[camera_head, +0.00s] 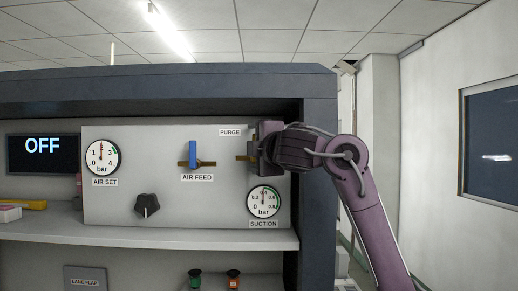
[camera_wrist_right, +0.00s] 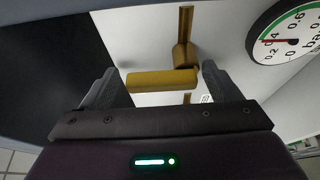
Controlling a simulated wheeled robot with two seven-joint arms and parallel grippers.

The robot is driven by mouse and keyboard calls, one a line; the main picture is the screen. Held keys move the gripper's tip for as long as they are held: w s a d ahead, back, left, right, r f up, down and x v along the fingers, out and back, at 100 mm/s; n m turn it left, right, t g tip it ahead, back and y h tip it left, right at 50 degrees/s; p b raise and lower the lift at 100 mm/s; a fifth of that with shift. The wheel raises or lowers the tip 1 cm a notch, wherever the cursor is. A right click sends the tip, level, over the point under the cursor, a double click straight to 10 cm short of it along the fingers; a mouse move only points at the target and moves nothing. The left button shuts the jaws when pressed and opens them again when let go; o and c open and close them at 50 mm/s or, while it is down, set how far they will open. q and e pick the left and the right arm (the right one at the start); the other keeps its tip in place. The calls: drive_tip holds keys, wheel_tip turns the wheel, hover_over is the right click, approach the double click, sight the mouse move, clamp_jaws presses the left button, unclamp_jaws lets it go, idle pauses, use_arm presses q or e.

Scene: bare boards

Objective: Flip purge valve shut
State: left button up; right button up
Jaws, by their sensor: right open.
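The purge valve has a yellow handle (camera_wrist_right: 160,80) and a brass pipe (camera_wrist_right: 185,22) in the right wrist view. The handle lies across the line of the pipe. My right gripper (camera_wrist_right: 159,70) is open, with one finger on each side near the handle's two ends. I see a gap at the left finger; the right finger is close to the handle's pivot end, and I cannot tell whether it touches. In the head view my right gripper (camera_head: 262,147) hides most of the valve beside the PURGE label (camera_head: 230,132). My left gripper is not in view.
The suction gauge (camera_head: 263,201) sits just below my right gripper. The air feed valve (camera_head: 193,154) with a blue upright handle, a black knob (camera_head: 146,205) and the air set gauge (camera_head: 102,157) are further left on the panel. A dark cabinet post (camera_head: 319,150) stands at the right.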

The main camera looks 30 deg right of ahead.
drive_tip(key=s+a+b, duration=0.1)
drive_tip(key=s+b, duration=0.1)
drive_tip(key=s, duration=0.5)
drive_tip(key=shift+s, duration=0.25)
drive_tip(key=shift+w+a, duration=0.1)
